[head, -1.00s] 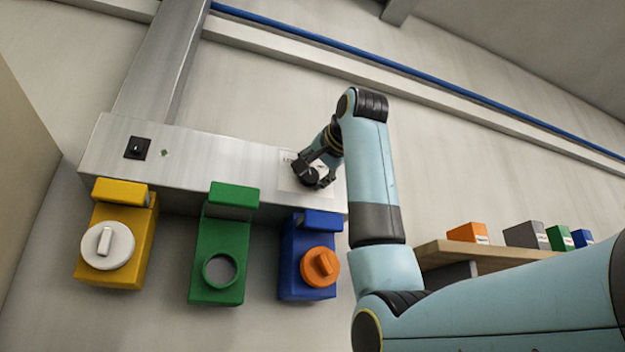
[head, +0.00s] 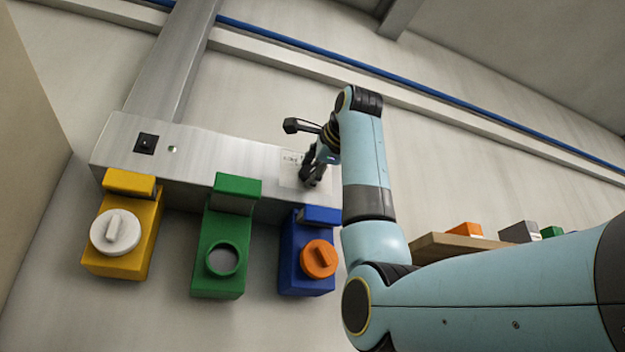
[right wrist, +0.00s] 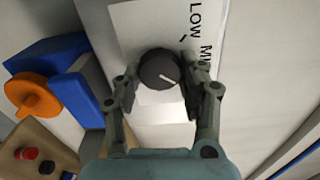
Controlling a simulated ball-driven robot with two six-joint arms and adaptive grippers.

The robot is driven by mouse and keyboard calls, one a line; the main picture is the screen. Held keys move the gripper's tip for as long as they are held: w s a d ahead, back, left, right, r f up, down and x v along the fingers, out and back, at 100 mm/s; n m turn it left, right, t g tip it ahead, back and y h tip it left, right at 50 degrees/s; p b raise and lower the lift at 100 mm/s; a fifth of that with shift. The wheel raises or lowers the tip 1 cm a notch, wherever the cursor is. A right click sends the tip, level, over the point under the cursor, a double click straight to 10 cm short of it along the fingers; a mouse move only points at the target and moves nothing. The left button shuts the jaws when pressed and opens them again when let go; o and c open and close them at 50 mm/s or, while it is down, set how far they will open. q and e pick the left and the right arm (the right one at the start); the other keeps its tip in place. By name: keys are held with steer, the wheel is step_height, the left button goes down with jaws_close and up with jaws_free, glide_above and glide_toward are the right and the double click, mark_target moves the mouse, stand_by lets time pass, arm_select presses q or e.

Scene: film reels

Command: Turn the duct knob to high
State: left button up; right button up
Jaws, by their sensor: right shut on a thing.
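The black round duct knob (right wrist: 160,70) with a white pointer line sits on a white label plate (right wrist: 128,28) in the right wrist view. The words LOW and part of another starting with M show on the plate; the rest is hidden. In the head view the right gripper (head: 308,181) is at the plate on the metal duct (head: 225,150), hiding the knob. My left gripper is not in view.
Yellow (head: 124,262), green (head: 217,283) and blue (head: 293,272) boxes hang below the duct. White (head: 115,232) and orange (head: 319,259) caps sit on the yellow and blue ones. A black switch (head: 146,143) is at the duct's left. A wooden shelf (head: 440,246) stands right.

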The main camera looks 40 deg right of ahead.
steer(key=shift+f+m, duration=0.1)
steer(key=shift+m, duration=0.5)
steer(key=o, duration=1.2)
steer(key=v, duration=1.2)
